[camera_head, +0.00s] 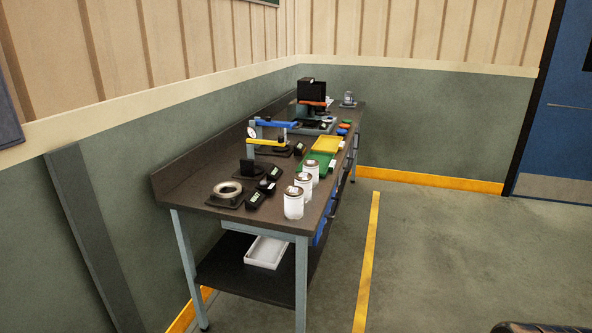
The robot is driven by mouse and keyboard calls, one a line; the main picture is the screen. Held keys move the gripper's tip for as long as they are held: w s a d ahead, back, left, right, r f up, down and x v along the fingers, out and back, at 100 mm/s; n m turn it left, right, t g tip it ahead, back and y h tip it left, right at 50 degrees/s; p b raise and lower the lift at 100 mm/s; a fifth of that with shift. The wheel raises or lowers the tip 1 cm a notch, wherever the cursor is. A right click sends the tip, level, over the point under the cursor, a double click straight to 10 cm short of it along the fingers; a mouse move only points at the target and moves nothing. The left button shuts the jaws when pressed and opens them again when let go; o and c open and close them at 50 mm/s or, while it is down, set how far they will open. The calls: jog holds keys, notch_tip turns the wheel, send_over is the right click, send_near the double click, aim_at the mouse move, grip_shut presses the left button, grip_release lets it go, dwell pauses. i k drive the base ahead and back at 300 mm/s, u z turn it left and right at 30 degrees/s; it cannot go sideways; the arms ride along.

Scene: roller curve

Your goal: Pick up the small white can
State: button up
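Three white cans with greyish tops stand upright in a row near the right edge of a dark workbench (190,188). The nearest white can (293,206) is at the front right corner. The middle white can (304,190) stands just behind it, and the far white can (315,172) is behind that. They overlap in the view and look similar in size, so I cannot tell which one is meant by small. My gripper is not in view.
Left of the cans are small black devices (255,199) and a ring on a dark base (226,190). A white bin (265,252) sits on the lower shelf. Floor right of the bench is clear.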

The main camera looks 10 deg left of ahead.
aim_at(312, 165)
jog(key=u, duration=0.15)
jog(key=i, duration=0.7)
jog(key=u, duration=0.4)
jog(key=i, duration=1.05)
jog(key=u, duration=0.25)
